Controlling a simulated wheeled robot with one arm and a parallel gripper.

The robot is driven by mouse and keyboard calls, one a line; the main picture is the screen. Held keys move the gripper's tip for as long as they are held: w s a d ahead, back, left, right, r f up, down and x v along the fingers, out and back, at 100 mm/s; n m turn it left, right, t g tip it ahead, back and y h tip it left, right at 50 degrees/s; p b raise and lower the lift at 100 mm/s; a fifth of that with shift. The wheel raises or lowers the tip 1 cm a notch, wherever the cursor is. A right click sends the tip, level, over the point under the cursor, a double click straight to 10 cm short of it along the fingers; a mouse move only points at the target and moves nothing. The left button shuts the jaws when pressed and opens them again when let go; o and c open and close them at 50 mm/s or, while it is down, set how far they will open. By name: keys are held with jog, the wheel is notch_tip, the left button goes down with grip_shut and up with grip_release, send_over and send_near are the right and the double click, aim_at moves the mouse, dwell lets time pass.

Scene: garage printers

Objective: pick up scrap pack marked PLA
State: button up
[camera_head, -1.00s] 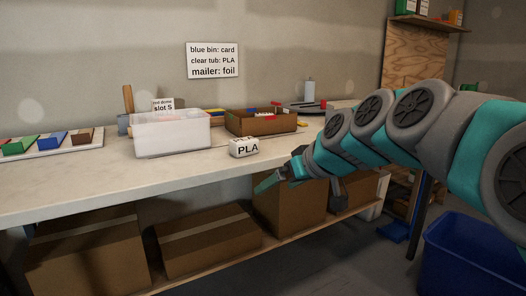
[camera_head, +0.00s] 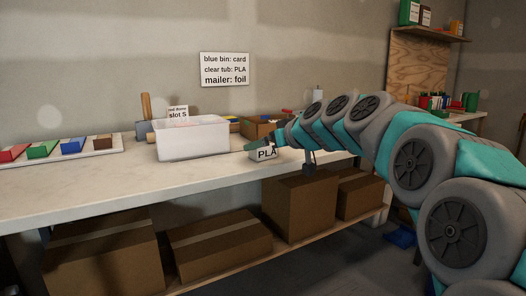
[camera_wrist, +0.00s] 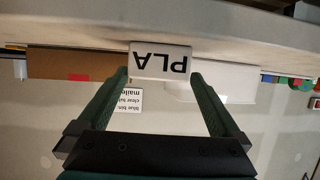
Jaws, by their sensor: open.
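The PLA scrap pack (camera_head: 264,155) is a small white block with black letters, near the front edge of the bench. In the wrist view the pack (camera_wrist: 160,67) shows upside down, between and just beyond the fingertips. My gripper (camera_head: 262,146) is at the pack in the head view, and its fingers partly cover the pack's top. In the wrist view my gripper (camera_wrist: 159,78) is open, with one green finger on each side of the pack. I cannot tell whether either finger touches it.
A clear tub (camera_head: 190,152) stands left of the pack. A cardboard tray (camera_head: 262,128) is behind my gripper. A wall sign (camera_head: 225,69) hangs above. A tray of coloured blocks (camera_head: 30,161) lies at the left. The bench front (camera_head: 120,185) is bare.

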jog(key=x, duration=0.5)
jog(key=shift+d+p, duration=0.15)
jog(key=shift+p, duration=0.2)
jog(key=shift+c, duration=0.2)
jog(key=c, duration=1)
jog(key=shift+r, duration=0.15)
